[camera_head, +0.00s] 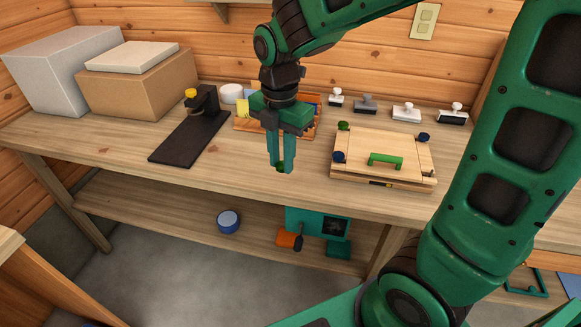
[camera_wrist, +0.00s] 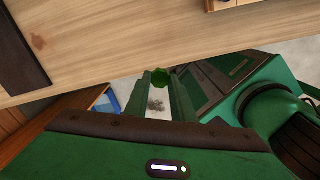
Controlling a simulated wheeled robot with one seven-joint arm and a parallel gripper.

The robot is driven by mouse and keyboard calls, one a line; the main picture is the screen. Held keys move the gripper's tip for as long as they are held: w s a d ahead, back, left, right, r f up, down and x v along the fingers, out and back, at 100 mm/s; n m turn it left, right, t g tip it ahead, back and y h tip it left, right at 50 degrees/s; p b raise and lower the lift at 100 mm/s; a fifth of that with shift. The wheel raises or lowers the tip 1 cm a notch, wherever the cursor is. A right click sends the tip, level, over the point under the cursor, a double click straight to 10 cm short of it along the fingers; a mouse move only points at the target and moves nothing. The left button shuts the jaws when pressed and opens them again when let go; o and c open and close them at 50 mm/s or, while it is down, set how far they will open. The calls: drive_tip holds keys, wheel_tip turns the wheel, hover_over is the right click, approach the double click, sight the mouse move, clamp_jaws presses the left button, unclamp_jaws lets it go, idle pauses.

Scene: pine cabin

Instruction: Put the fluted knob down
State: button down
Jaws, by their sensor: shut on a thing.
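My gripper (camera_head: 282,167) points down near the front edge of the workbench, its fingers shut on a small dark green knob (camera_head: 280,166). In the wrist view the green fluted knob (camera_wrist: 160,77) sits between the fingertips, by the bench edge with floor showing below. The fingers hide part of it, and its height above the bench is hard to tell. To the right is a light wooden box (camera_head: 358,146) with a green bar handle (camera_head: 385,160). A dark green knob (camera_head: 343,126) and two dark blue knobs (camera_head: 424,137) are at its corners; its front right corner shows no knob.
A black stand with a flat base (camera_head: 187,140) is left of my gripper. An orange-brown tray (camera_head: 243,127) is behind it. Several stamp-like handles (camera_head: 406,111) line the back right. Bare bench (camera_head: 250,165) lies between stand and wooden box.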

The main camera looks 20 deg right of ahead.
drive_tip(key=w+d+f, duration=0.1)
drive_tip(key=d, duration=0.1)
drive_tip(key=w+d+f, duration=0.2)
drive_tip(key=shift+w+d+f, duration=0.1)
drive_tip(key=shift+w+f, duration=0.1)
drive_tip(key=shift+w, duration=0.05)
drive_tip(key=shift+f, duration=1.95)
drive_tip(key=c, duration=1.5)
unclamp_jaws()
drive_tip(key=shift+f, duration=0.1)
wheel_tip(320, 180, up, 12)
drive_tip(key=shift+r, duration=0.15)
